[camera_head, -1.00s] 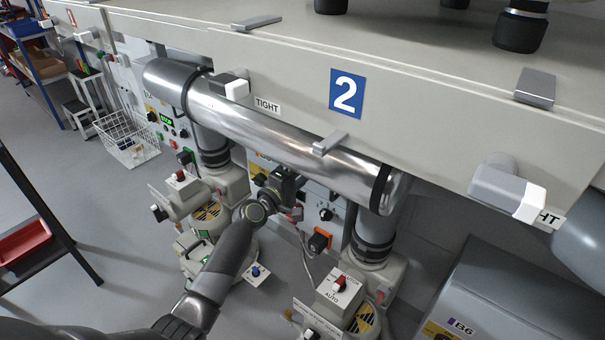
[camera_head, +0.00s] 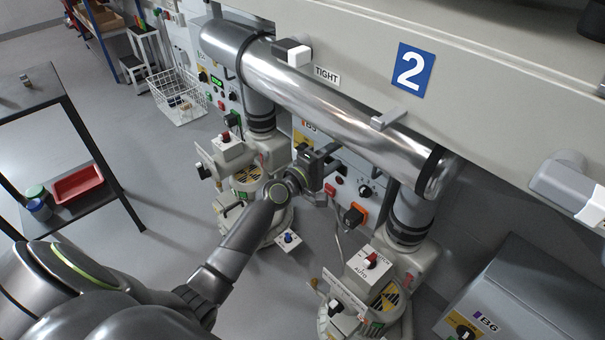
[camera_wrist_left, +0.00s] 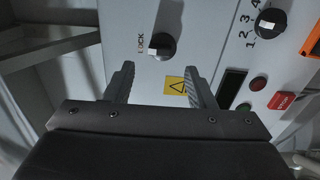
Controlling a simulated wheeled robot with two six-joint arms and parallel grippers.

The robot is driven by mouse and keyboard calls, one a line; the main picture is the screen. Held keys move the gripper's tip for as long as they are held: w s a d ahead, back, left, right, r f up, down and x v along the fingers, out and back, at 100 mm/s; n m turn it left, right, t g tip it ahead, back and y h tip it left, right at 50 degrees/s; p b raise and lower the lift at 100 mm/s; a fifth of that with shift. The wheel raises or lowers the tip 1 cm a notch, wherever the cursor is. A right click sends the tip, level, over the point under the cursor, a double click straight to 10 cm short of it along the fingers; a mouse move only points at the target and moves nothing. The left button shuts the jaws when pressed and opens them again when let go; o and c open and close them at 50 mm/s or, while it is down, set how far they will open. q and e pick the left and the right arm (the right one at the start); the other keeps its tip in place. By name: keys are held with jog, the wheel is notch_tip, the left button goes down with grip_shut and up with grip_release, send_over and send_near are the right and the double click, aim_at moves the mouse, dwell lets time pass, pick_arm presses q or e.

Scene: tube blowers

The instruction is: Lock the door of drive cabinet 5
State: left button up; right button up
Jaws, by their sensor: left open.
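The pale front of drive cabinet B5 (camera_head: 345,182) stands under the shiny pipe, partly hidden by my left arm and gripper. In the left wrist view its door carries a black round knob (camera_wrist_left: 163,46) beside the word LOCK. A white mark shows at the knob's left side, towards that word. My left gripper (camera_head: 321,160) is in front of the cabinet. In the left wrist view its two fingers (camera_wrist_left: 160,70) are open and empty, below the knob in the picture and apart from it. My right gripper is not in view.
A second black knob (camera_wrist_left: 270,22) with numbers and a red button (camera_wrist_left: 281,100) sit right of the lock knob. The shiny pipe (camera_head: 325,103) runs above my left gripper. Blower units with switch boxes (camera_head: 368,264) stand on both sides. Cabinet B6 (camera_head: 510,290) is at right.

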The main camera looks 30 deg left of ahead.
pick_arm(q)
jog(key=v, duration=1.2)
jog(key=shift+s, duration=0.1)
